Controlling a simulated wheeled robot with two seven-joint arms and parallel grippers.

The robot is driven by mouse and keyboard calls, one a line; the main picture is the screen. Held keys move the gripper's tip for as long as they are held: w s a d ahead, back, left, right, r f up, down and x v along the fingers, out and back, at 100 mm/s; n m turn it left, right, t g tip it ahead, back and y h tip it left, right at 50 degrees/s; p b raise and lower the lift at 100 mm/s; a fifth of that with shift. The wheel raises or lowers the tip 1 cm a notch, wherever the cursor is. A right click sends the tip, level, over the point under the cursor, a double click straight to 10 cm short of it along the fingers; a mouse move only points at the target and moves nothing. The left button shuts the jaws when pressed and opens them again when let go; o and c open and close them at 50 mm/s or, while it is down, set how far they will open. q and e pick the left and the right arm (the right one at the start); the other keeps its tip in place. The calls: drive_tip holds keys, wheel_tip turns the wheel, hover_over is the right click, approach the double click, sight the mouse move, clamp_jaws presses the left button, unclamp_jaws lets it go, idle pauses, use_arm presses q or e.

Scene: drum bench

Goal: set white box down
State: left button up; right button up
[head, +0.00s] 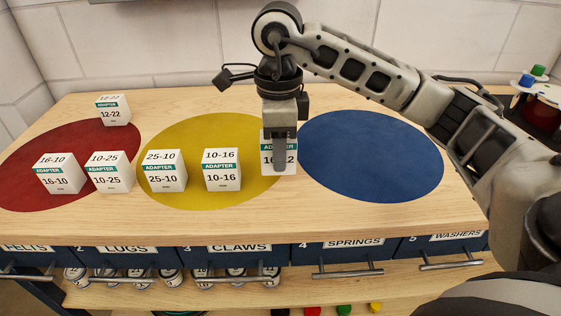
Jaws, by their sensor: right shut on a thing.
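My right gripper (279,158) comes down from above and is shut on a white box (267,164) with a green adapter band. Its fingers cover part of the label, which seems to start with 16. The box is at the right edge of the yellow circle (200,126), close to the blue circle (371,150). I cannot tell whether its base touches the bench. My left gripper is not in view.
Similar white boxes stand at left: 10-16 (221,169), 25-10 (164,170), 10-25 (110,171), 16-10 (58,173) and 12-22 (113,110). The red circle (40,138) lies at far left. The blue circle is bare. Labelled drawers (343,252) line the front.

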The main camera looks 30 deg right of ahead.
drive_tip(key=f, duration=0.3)
drive_tip(key=shift+w+d+f, duration=0.15)
drive_tip(key=shift+d+f, duration=0.1)
drive_tip(key=shift+d, duration=0.05)
drive_tip(key=shift+f, duration=0.15)
drive_tip(key=shift+f, duration=0.1)
drive_tip(key=shift+f, duration=0.15)
drive_tip(key=o, duration=1)
drive_tip(key=shift+o, duration=0.2)
